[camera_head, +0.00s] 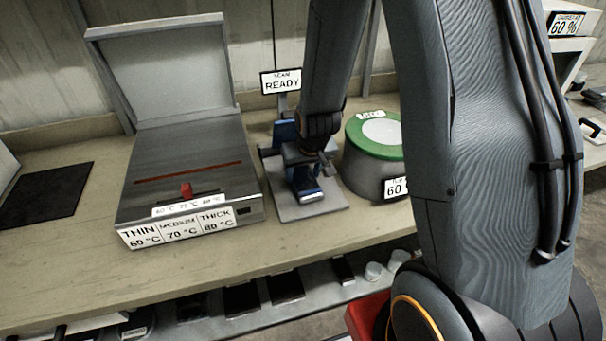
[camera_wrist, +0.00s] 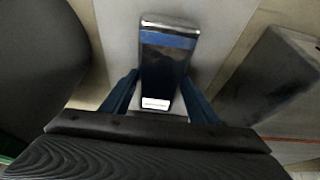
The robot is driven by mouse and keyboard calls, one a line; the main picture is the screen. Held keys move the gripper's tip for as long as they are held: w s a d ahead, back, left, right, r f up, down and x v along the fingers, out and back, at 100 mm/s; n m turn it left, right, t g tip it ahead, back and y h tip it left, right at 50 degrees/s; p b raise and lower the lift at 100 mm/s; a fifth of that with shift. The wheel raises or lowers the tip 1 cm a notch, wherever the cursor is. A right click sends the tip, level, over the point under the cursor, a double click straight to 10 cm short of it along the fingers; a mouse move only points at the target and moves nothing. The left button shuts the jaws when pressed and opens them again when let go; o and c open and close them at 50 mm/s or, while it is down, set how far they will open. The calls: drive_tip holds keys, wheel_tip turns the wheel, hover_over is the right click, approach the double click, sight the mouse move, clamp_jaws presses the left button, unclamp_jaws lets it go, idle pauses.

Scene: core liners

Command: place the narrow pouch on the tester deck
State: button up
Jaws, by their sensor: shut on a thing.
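The narrow pouch (camera_wrist: 165,65) is dark, with a blue band near its silvery far end and a small white label at its near end. My gripper (camera_wrist: 160,82) is shut on it, with one blue finger on each side. In the head view my gripper (camera_head: 303,175) points down over the tester deck (camera_head: 328,205), a grey plate beside a "SEAM READY" sign (camera_head: 282,83). The pouch's silvery end (camera_head: 312,198) shows just below the fingers, over the deck. I cannot tell whether the pouch touches the plate.
An open-lidded sealer box (camera_head: 190,160) with temperature labels stands left of the deck. A round grey drum with a green top (camera_head: 388,150) stands close on the right. A dark mat (camera_head: 45,195) lies far left. The bench front (camera_head: 300,238) is clear.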

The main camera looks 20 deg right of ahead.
drive_tip(key=shift+f, duration=0.1)
drive_tip(key=o, duration=1.2)
drive_tip(key=shift+s+r, duration=0.15)
drive_tip(key=shift+r, duration=0.55)
drive_tip(key=p+v, duration=0.5)
drive_tip(key=v, duration=0.6)
drive_tip(key=s+r+g, duration=0.1)
drive_tip(key=s+r, duration=0.2)
drive_tip(key=s, duration=0.3)
drive_tip(key=s+r+g, duration=0.1)
drive_tip(key=s+r, duration=0.2)
drive_tip(key=s, duration=0.3)
drive_tip(key=shift+s+r, duration=0.3)
drive_tip(key=shift+s, duration=0.1)
drive_tip(key=shift+f, duration=0.1)
